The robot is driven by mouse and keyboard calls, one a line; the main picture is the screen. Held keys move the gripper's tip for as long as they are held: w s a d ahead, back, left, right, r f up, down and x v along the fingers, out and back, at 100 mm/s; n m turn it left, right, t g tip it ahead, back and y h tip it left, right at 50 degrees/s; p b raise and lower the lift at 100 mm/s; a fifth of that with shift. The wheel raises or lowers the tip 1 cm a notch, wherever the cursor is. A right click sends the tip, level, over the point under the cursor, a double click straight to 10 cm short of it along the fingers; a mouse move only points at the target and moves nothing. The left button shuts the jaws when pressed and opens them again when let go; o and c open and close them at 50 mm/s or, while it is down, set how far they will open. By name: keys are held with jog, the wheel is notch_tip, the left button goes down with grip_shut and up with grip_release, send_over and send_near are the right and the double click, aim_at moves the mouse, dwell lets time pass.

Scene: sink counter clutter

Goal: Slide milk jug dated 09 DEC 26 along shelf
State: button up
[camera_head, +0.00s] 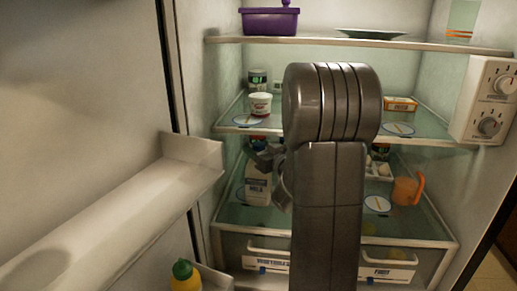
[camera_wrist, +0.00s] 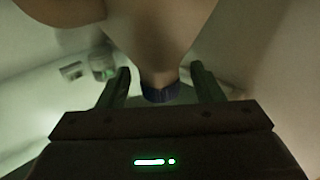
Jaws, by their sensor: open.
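A pale milk jug (camera_head: 257,188) with MILK on its front stands at the left of the fridge's lower glass shelf (camera_head: 300,221). I cannot read a date on it. My gripper (camera_head: 266,158) is at the jug's top, partly hidden by my arm. In the wrist view my gripper (camera_wrist: 161,72) is open, one finger on each side of a pale, blurred container with a blue cap (camera_wrist: 161,94), which appears to be the jug. Gaps show between the fingers and the cap. My arm hides the middle of the shelf.
Round blue-marked discs lie on the shelves, one on the lower shelf's right (camera_head: 377,203). An orange pitcher (camera_head: 407,190) and an egg tray (camera_head: 378,171) stand right of my arm. The middle shelf (camera_head: 262,127) is above. The open door (camera_head: 110,215) is left.

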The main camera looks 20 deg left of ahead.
jog(key=b+v, duration=0.2)
jog(key=v, duration=1.1)
jog(key=p+x, duration=0.2)
jog(key=x, duration=1.1)
jog(key=shift+w+a, duration=0.15)
jog(key=shift+a, duration=0.05)
